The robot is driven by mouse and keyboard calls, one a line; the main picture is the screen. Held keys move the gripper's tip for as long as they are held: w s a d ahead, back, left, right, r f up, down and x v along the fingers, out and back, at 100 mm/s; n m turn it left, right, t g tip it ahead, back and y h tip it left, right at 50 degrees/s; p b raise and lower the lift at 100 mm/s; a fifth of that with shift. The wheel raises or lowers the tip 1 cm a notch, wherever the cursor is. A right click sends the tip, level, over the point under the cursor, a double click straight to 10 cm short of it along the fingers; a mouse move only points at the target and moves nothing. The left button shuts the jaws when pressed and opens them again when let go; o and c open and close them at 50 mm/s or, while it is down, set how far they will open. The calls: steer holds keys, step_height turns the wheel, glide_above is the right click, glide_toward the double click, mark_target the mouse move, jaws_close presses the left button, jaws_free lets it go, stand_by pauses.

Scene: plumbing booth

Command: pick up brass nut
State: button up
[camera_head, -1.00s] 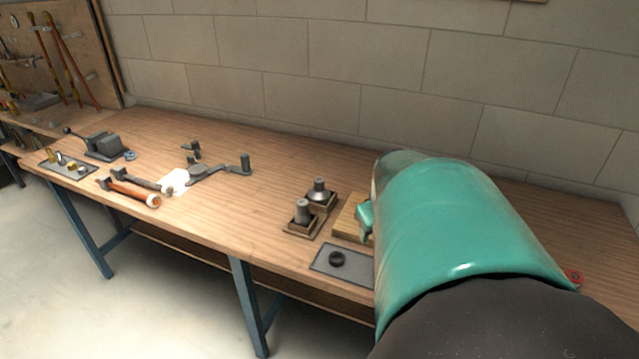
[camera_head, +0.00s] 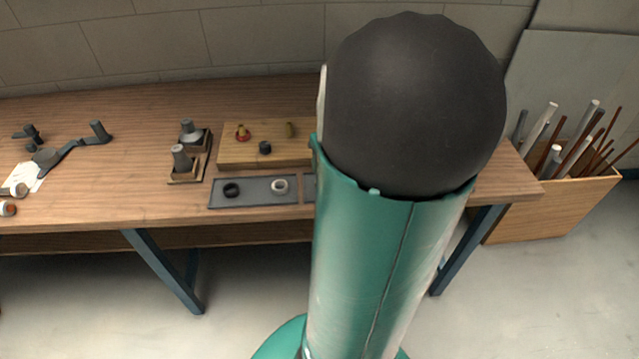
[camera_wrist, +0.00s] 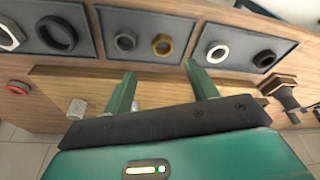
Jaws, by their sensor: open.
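The brass nut (camera_wrist: 162,44) lies flat on a grey tray (camera_wrist: 150,21) in the wrist view, beside a dark grey ring (camera_wrist: 125,42). My gripper (camera_wrist: 160,72) is open and empty. Its two green fingers point toward that tray, and the nut shows just beyond the gap between the fingertips, apart from them. In the head view my arm stands across the middle and hides the nut and the gripper.
A neighbouring tray (camera_wrist: 240,40) holds a white ring (camera_wrist: 217,53) and a black ring (camera_wrist: 264,57). A wooden block (camera_head: 265,155) with small fittings stands behind the trays. Stepped grey fittings (camera_head: 181,159) stand left. A bin of rods (camera_head: 550,210) stands right of the bench.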

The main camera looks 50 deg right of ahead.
steer(key=x, duration=0.9)
steer(key=shift+w+a+f, duration=0.2)
steer(key=shift+w+f, duration=0.1)
steer(key=shift+w, duration=0.05)
steer(key=shift+c, duration=0.5)
steer(key=c, duration=1)
